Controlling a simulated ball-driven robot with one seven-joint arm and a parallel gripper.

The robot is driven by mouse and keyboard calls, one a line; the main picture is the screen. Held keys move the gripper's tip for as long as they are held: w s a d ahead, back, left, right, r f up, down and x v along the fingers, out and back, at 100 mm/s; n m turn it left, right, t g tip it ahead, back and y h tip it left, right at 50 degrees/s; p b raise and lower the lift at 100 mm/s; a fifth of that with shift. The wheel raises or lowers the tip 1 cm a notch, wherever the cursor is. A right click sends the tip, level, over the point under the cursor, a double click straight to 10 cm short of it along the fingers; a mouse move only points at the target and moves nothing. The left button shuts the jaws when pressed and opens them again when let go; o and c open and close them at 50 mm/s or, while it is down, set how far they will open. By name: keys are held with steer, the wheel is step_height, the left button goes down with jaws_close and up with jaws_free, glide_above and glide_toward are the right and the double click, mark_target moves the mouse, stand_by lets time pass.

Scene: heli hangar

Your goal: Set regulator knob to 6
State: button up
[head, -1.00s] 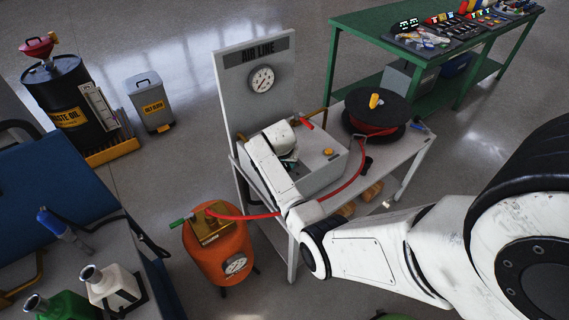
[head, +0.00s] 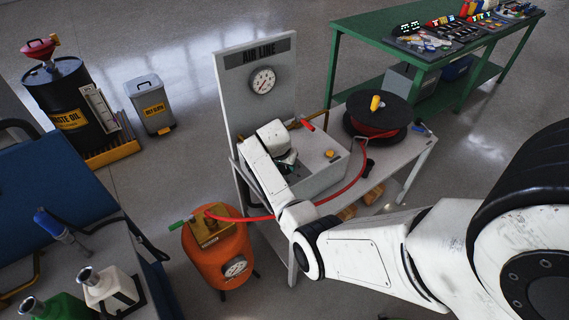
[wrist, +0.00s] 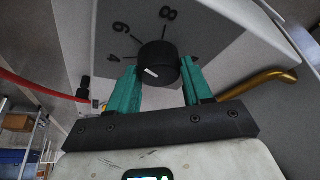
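The regulator knob (wrist: 158,62) is black with a white pointer line and shows in the wrist view on a grey panel. The numerals 6 (wrist: 121,28) and 8 (wrist: 169,13) are readable above it; other marks are partly hidden. In the head view my arm hides the knob. The AIR LINE gauge (head: 263,80) is on the upright panel; its reading is too small to tell.
A red hose (head: 355,175) runs from the orange tank (head: 218,255) to the reel (head: 376,115) on the bench. A brass pipe (wrist: 262,80) is right of my gripper in the wrist view. The green table (head: 352,22) stands behind.

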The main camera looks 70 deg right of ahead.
steer(key=o, duration=0.4)
steer(key=v, duration=1)
steer(key=shift+a+r, duration=0.25)
steer(key=shift+r, duration=0.05)
